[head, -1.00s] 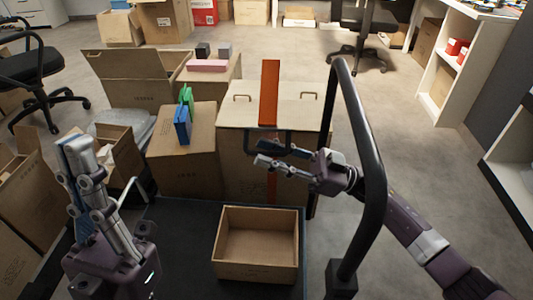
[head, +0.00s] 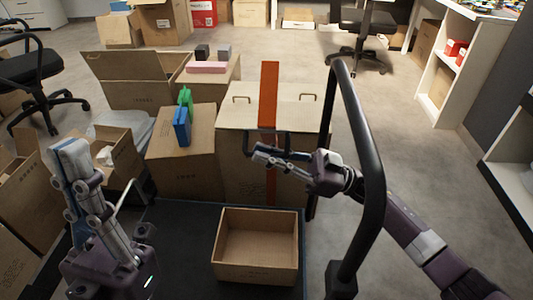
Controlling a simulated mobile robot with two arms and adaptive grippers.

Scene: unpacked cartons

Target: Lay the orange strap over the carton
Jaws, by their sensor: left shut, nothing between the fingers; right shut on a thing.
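The orange strap (head: 269,95) runs along the top of the carton (head: 231,114) and sticks up past its far edge. More orange shows down the front (head: 271,187). A dark U-shaped handle (head: 288,143) sits where the strap crosses the front top edge. My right gripper (head: 259,154) is shut on this handle, in front of the carton, and hides part of it and the strap. My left gripper (head: 67,150) is shut and empty at the left, fingers pointing up, apart from the carton.
An open empty box (head: 255,275) stands on the dark platform (head: 180,225) before me. A black tube rail (head: 375,165) rises right of the carton. Another carton (head: 184,165) with blue and green items stands close on the left. Open floor lies to the right.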

